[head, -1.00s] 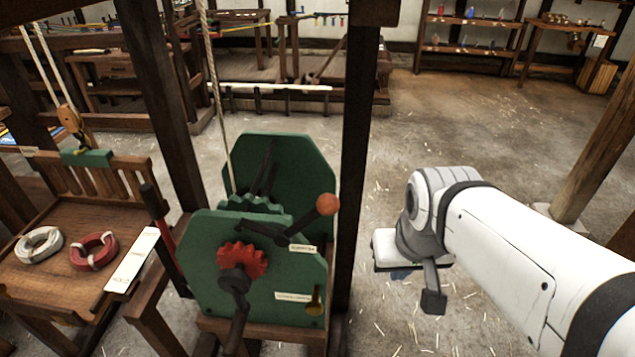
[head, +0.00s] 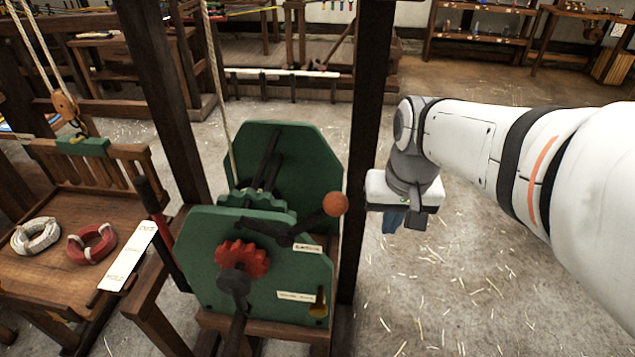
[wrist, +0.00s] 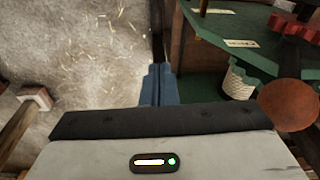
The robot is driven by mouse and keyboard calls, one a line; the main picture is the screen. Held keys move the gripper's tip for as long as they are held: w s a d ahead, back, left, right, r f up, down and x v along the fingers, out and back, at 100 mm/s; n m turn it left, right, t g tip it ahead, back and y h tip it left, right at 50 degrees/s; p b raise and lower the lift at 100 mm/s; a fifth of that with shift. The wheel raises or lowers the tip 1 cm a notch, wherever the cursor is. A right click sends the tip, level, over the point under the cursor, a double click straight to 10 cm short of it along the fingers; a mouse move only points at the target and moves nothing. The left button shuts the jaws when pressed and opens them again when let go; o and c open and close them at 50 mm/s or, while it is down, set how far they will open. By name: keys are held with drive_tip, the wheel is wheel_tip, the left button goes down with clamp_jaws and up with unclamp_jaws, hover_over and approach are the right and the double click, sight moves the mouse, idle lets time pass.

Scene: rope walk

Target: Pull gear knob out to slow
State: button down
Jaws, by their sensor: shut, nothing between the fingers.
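The green winch (head: 215,265) stands left of centre in the head view. A small brass knob (head: 318,303) sits low on its front plate, beside a pale label too small to read. A black lever with an orange ball (head: 335,204) rises above it. My gripper (head: 393,222) is right of the winch and the dark post, its blue fingers pointing down, apart from the knob. In the wrist view the blue fingers (wrist: 158,84) are together and empty. The orange ball (wrist: 288,104) is close at right there; I cannot make out the brass knob.
A dark upright post (head: 367,130) stands between my gripper and the winch. A red gear (head: 243,258) and a dark crank are on the front plate. A bench with rope coils (head: 90,243) is at left. Straw-strewn floor at right is open.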

drive_tip(key=w+a+f+m+g+b, duration=0.1)
drive_tip(key=w+a+f+g+b, duration=0.1)
drive_tip(key=w+f, duration=0.5)
drive_tip(key=w+a+f+m+g+y+b, duration=0.1)
drive_tip(key=w+a+f+m+g+b, duration=0.1)
drive_tip(key=w+f, duration=0.5)
drive_tip(key=w+a+g+b, duration=0.1)
drive_tip(key=w+a, duration=0.1)
drive_tip(key=w, duration=0.3)
drive_tip(key=shift+w+f+g, duration=0.4)
drive_tip(key=s+a+f, duration=0.3)
drive_tip(key=s+f, duration=0.4)
drive_tip(key=f, duration=0.2)
drive_tip(key=shift+s, duration=0.15)
